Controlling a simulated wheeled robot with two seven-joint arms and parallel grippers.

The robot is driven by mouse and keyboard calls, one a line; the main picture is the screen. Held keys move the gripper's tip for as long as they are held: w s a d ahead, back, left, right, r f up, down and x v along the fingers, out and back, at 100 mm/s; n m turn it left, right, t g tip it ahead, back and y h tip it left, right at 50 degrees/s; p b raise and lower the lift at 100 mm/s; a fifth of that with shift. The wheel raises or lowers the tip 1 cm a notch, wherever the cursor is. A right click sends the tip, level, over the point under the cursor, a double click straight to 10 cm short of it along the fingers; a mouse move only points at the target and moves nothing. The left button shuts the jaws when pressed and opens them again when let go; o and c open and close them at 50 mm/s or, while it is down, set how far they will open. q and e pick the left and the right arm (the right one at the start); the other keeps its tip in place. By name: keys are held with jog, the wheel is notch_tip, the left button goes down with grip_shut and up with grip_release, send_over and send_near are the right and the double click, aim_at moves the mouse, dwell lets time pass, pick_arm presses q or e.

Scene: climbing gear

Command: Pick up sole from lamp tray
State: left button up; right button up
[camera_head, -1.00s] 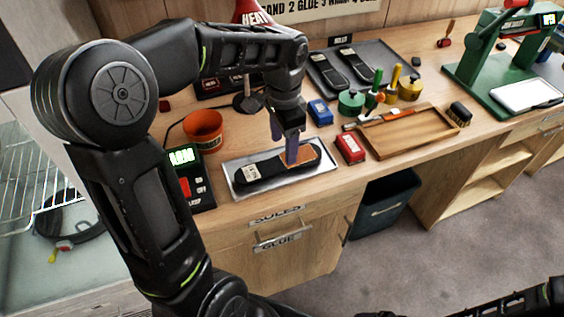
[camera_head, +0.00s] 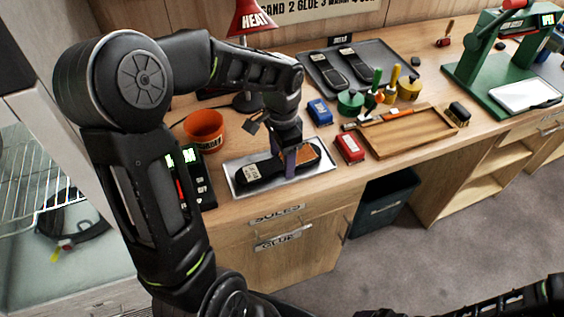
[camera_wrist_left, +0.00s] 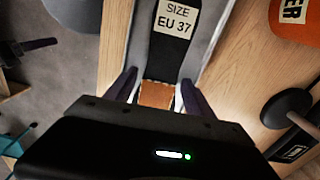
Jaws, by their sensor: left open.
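The sole (camera_head: 258,172) is black with an orange-brown patch at its right end and a pale label. It lies in the grey metal lamp tray (camera_head: 284,184) near the front edge of the bench. My left gripper (camera_head: 290,163) points down over the sole's right part. In the left wrist view the sole (camera_wrist_left: 160,58), labelled SIZE EU 37, runs between the two spread fingers of my left gripper (camera_wrist_left: 158,78). The fingers are open, one at each side of it; whether they touch it I cannot tell. My right gripper is out of view.
An orange cup (camera_head: 204,130) stands behind the tray's left end, with a red HEAT lamp (camera_head: 250,18) further back. A red box (camera_head: 350,149) and a wooden tray (camera_head: 408,133) lie to the right. A dark bin (camera_head: 385,203) stands below the bench.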

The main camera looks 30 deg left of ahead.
aim_at(282, 162)
pick_arm(q)
jog(key=c, duration=1.3)
jog(key=shift+c, duration=0.2)
jog(key=shift+r, duration=0.1)
notch_tip(282, 162, up, 10)
jog(key=shift+b, duration=0.45)
